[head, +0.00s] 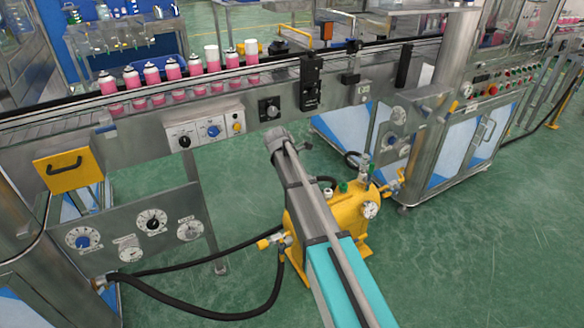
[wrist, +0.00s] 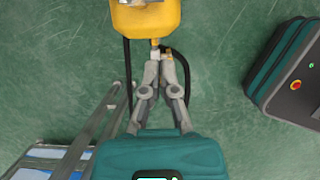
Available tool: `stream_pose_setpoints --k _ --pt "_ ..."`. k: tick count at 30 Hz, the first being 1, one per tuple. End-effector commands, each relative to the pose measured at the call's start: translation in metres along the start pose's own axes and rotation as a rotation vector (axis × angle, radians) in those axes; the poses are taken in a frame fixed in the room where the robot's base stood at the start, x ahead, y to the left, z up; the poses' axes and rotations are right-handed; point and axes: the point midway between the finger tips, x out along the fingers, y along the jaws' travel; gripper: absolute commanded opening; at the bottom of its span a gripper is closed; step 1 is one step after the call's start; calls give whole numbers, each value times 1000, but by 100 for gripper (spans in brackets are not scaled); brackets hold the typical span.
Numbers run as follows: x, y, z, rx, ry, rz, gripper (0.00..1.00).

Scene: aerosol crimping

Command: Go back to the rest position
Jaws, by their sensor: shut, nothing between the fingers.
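My gripper (wrist: 159,64) shows in the wrist view, pointing down over the green floor, with its fingers shut and nothing between them. A yellow tank (wrist: 147,18) lies just beyond the fingertips in that picture; the gap in height cannot be judged. In the head view my arm stretches from the bottom edge up to the middle, partly in front of the yellow tank (head: 348,213). I cannot make out my gripper in the head view.
A conveyor (head: 150,112) carries several pink cans (head: 152,75). A control panel (head: 205,128) sits on its front. Black hoses (head: 200,312) run to the tank across the floor. A metal cabinet (head: 470,150) stands right. The floor (head: 480,260) at the lower right is clear.

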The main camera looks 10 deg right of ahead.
Motion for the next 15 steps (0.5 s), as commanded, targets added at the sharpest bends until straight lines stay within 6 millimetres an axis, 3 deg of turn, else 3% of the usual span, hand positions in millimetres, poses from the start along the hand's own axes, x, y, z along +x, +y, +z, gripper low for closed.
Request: stream_pose_setpoints --k 8,15 --pt "0 -7 0 32 6 -1 0" --pt "2 -44 -2 238 42 -12 0"
